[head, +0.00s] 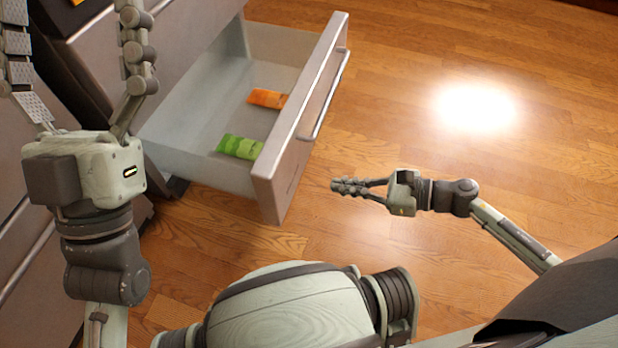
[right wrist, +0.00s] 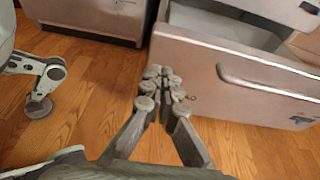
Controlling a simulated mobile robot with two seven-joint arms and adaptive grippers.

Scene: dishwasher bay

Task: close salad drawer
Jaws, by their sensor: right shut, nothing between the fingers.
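The salad drawer (head: 287,150) is pulled out from a grey cabinet, with a silver bar handle (head: 325,95) on its front panel. An orange packet (head: 267,98) and a green packet (head: 240,147) lie inside it. My right gripper (head: 346,187) is shut and empty, in front of the drawer front and apart from it in the head view. In the right wrist view the drawer front (right wrist: 215,82) stands beyond the shut fingertips (right wrist: 160,82); whether they touch cannot be told there. My left gripper (head: 75,15) is open and empty, left of the drawer near the cabinet.
The wooden floor (head: 470,160) is clear to the right of the drawer. Grey cabinet fronts (head: 15,170) line the left side. An orange item (head: 76,3) shows at the top left, partly cut off.

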